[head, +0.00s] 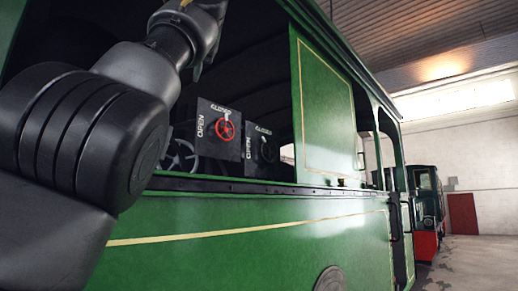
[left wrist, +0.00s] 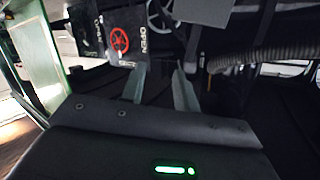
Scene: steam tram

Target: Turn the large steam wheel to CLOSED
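A grey spoked wheel (head: 181,157), apparently the large steam wheel, shows low in the tram's window opening in the head view, partly cut off by the sill. To its right a smaller red wheel (head: 225,129) sits on a dark plate marked OPEN and CLOSED; it also shows in the left wrist view (left wrist: 119,40). My left arm reaches up and into the opening from the left. In the left wrist view my left gripper (left wrist: 160,72) has its two fingers apart with nothing seen between them. I see no contact with a wheel. My right gripper is out of view.
The green tram side (head: 250,225) and its dark sill (head: 240,184) lie below the opening. Another dark plate with a dark wheel (head: 267,150) stands right of the red one. A ribbed hose (left wrist: 262,58) runs across the left wrist view.

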